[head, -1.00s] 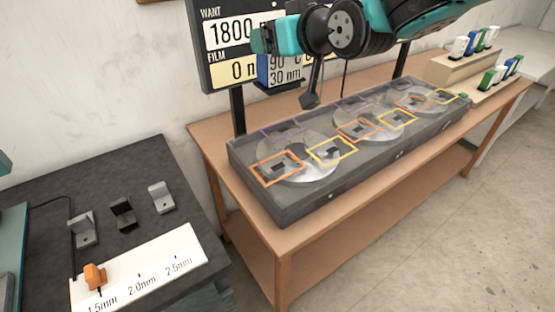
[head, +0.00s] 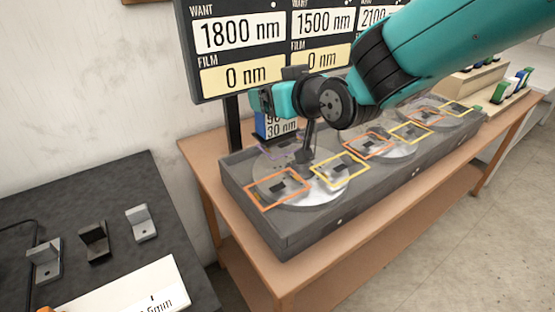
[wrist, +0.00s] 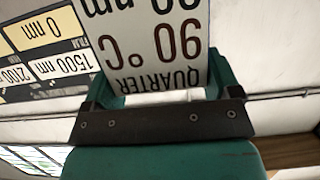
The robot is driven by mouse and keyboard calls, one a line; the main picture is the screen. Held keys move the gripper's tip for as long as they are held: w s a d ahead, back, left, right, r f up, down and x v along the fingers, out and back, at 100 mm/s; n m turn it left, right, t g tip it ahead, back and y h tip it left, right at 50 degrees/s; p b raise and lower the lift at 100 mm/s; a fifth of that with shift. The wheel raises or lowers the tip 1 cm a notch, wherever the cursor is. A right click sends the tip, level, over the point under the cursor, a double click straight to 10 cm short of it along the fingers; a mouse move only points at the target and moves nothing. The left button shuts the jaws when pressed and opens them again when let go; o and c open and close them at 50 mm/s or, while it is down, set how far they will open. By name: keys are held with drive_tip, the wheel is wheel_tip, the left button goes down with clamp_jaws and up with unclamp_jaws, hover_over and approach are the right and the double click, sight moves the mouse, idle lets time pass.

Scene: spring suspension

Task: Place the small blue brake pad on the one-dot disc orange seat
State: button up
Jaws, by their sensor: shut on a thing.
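The blue brake pad (head: 262,125) hangs at my gripper (head: 268,108), above the far left end of the dark tray. In the wrist view my gripper (wrist: 165,100) is shut on the pad, whose label (wrist: 150,45) reads "QUARTER" upside down. The nearest disc (head: 318,194) lies flat in the tray, with a single dot on the tray front by it.
The dark tray (head: 290,238) holds more discs with orange and yellow seats, on a wooden bench (head: 215,182). A display board (head: 238,60) stands close behind the pad. Racks with other pads (head: 500,92) stand at the far right. A dark table (head: 95,185) is left.

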wheel_tip(320, 180, down, 14)
drive_tip(key=shift+r+p, duration=0.1)
drive_tip(key=shift+p, duration=0.9)
drive_tip(key=o, duration=1.4)
drive_tip(key=shift+s+d, duration=0.2)
drive_tip(key=shift+s, duration=0.15)
drive_tip(key=p+v, duration=0.4)
drive_tip(key=v, duration=0.7)
drive_tip(key=shift+r+p, duration=0.25)
drive_tip(key=shift+p, duration=0.1)
drive_tip(key=shift+d, duration=0.1)
